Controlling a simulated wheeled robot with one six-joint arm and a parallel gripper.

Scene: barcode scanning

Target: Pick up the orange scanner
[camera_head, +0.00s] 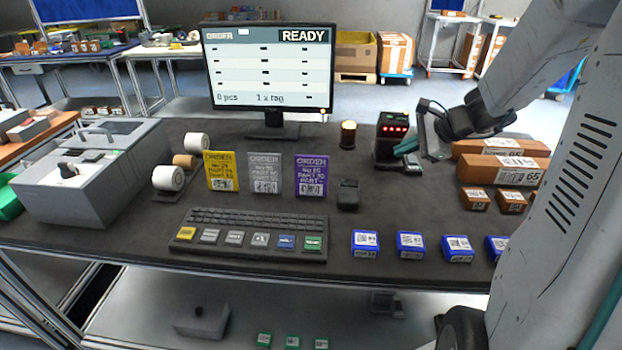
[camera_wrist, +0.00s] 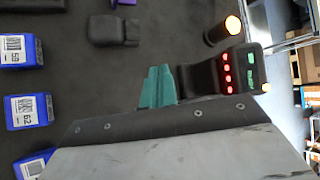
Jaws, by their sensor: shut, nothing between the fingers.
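No clearly orange scanner shows in either view. A black upright device with a row of red lights (camera_head: 392,128) stands on the dark table, right of the monitor; in the wrist view it also shows green lights (camera_wrist: 228,76). A small black object (camera_head: 348,194), perhaps a scanner or its stand, sits in front of it to the left; it is at the top of the wrist view (camera_wrist: 112,31). My gripper (camera_head: 406,147) is shut and empty, its teal fingertips (camera_wrist: 158,86) beside the red-lit device. I cannot tell whether they touch it.
A glowing amber lamp (camera_head: 348,135) stands left of the device. Brown boxes (camera_head: 510,168) lie to the right, blue boxes (camera_head: 410,245) along the front. Order cards (camera_head: 265,173), a keyboard (camera_head: 250,232) and a monitor (camera_head: 268,70) fill the middle. Bare table lies around the small black object.

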